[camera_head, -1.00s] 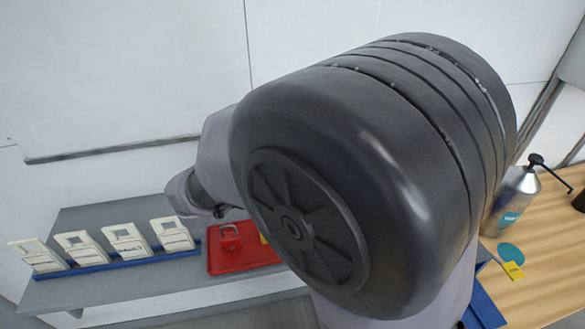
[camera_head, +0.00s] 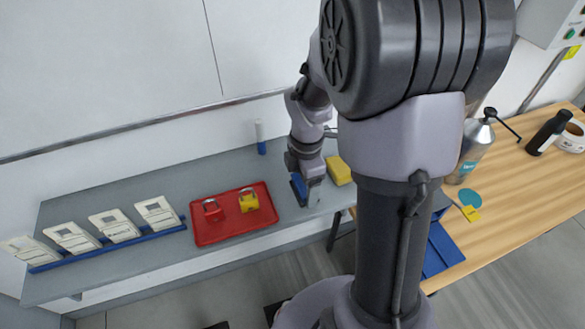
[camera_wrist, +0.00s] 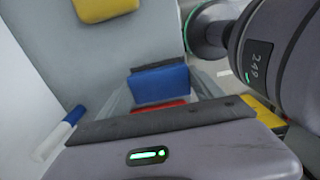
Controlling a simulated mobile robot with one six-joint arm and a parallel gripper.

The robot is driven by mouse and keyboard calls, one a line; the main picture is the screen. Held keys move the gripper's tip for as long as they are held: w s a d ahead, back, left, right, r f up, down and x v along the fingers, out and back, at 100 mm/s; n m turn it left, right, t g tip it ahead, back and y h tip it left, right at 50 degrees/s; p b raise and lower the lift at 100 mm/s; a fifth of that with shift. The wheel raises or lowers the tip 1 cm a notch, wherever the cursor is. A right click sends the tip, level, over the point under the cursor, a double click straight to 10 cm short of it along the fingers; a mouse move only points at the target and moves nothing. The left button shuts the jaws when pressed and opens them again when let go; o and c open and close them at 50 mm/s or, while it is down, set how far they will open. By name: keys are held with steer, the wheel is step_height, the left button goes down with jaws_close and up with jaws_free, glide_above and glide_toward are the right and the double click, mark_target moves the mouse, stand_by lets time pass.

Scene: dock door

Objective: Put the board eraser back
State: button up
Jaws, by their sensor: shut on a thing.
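The board eraser, a blue block with a dark grey side, shows beside my gripper's fingers in the head view (camera_head: 298,188). In the wrist view the eraser (camera_wrist: 160,83) sits between the fingers, its dark side toward the top. My gripper (camera_head: 307,190) is shut on it and points down at the grey shelf (camera_head: 140,188), between the red tray and a yellow block. I cannot tell whether the eraser touches the shelf. The whiteboard (camera_head: 100,65) is on the wall behind, with a thin dark ledge (camera_head: 130,130) along its bottom.
The red tray (camera_head: 222,231) with a red padlock (camera_head: 212,210) and a yellow padlock (camera_head: 249,200) is left of my gripper. The yellow block (camera_head: 338,170) is close on its right. A white-and-blue marker (camera_head: 260,138) stands behind. Several cream holders (camera_head: 115,226) line the shelf's left part.

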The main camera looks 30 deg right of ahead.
mark_target(299, 178)
steer(key=w, duration=0.2)
steer(key=w+d, duration=0.1)
steer(key=w, duration=0.1)
steer(key=shift+w+d+f, duration=0.1)
steer(key=shift+w+f, duration=0.05)
steer(key=shift+f, duration=0.05)
steer(key=f, duration=0.1)
steer(key=f+b, duration=0.2)
steer(key=shift+w+f, duration=0.25)
steer(key=shift+f, duration=0.15)
steer(key=shift+r, duration=0.1)
steer(key=shift+c, duration=0.5)
steer(key=o, duration=1.3)
